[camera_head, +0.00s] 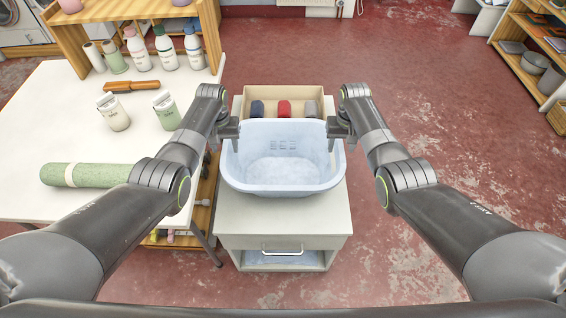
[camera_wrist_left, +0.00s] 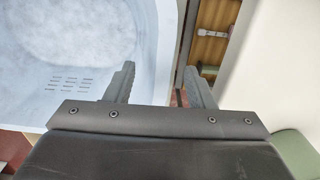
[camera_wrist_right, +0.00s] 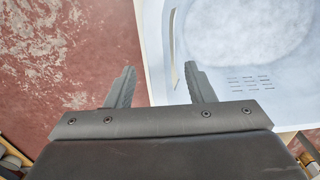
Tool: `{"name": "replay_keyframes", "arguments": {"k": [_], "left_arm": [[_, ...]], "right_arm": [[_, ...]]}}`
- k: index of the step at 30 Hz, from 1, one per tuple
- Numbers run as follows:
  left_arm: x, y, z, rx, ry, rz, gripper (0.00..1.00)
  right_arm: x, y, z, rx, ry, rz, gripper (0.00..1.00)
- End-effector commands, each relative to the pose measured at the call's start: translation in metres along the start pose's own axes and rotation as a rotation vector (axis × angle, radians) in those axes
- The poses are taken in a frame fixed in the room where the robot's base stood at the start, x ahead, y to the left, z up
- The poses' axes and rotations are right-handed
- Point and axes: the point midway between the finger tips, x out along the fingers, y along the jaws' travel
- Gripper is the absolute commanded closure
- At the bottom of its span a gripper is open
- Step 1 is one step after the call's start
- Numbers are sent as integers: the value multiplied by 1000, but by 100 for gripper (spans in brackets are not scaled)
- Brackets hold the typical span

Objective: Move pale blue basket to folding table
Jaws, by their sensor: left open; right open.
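The pale blue basket (camera_head: 283,185) sits upright on a white drawer cabinet (camera_head: 300,222) in the middle of the head view and looks empty. My left gripper (camera_head: 229,132) is open at its left rim. In the left wrist view (camera_wrist_left: 160,85) one finger is over the inside and the other is outside. My right gripper (camera_head: 339,132) is open at the right rim, with its fingers (camera_wrist_right: 160,87) likewise on either side of the wall. Contact with the rim cannot be told. The white-topped table (camera_head: 60,130) at the left appears to be the folding table.
The table holds a green roll (camera_head: 85,175), two small containers, a brown-handled brush (camera_head: 132,86) and several bottles near a wooden shelf (camera_head: 140,10). A cardboard box (camera_head: 300,96) with rolled cloths stands behind the basket. Red floor is clear at right.

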Motion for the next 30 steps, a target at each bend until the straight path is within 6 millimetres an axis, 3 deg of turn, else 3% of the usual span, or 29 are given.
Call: {"name": "replay_keyframes", "arguments": {"k": [9,20,30], "left_arm": [[18,0,0,0,0,0,51],[20,0,0,0,1,0,51],[20,0,0,0,0,0,95]], "right_arm": [[18,0,0,0,1,0,51],[20,0,0,0,1,0,51],[20,0,0,0,1,0,96]]}}
